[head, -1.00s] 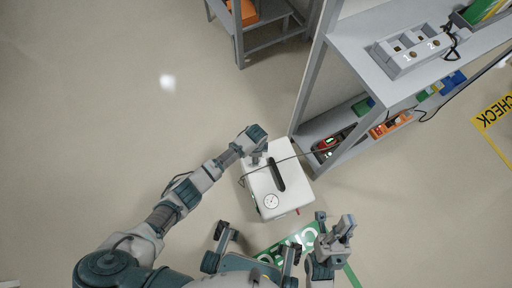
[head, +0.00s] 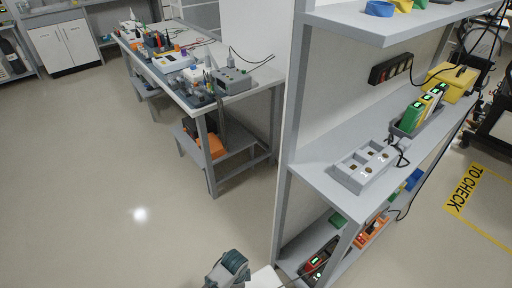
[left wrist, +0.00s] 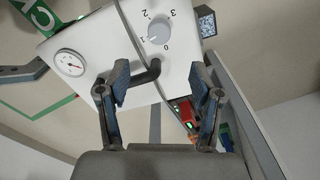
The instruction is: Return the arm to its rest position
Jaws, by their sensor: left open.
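My left gripper (left wrist: 160,82) is open and empty in the left wrist view, its two blue-padded fingers spread apart. Beyond it is a white box (left wrist: 95,40) with a round gauge (left wrist: 69,62), a dial (left wrist: 159,29) marked 0 to 3, and a dark handle (left wrist: 143,78). The handle shows between the fingers in the picture; I cannot tell how far away it is. A grey hose (left wrist: 128,35) crosses the box. In the head view, part of my left arm's end (head: 228,270) shows at the bottom edge, beside a corner of the box (head: 264,278). My right gripper is out of view.
A grey shelf rack (head: 310,165) stands to the right, carrying a grey slotted unit (head: 363,166) and, lower down, a red device (head: 318,262). A workbench (head: 235,98) with equipment stands behind. Open floor (head: 90,180) lies to the left.

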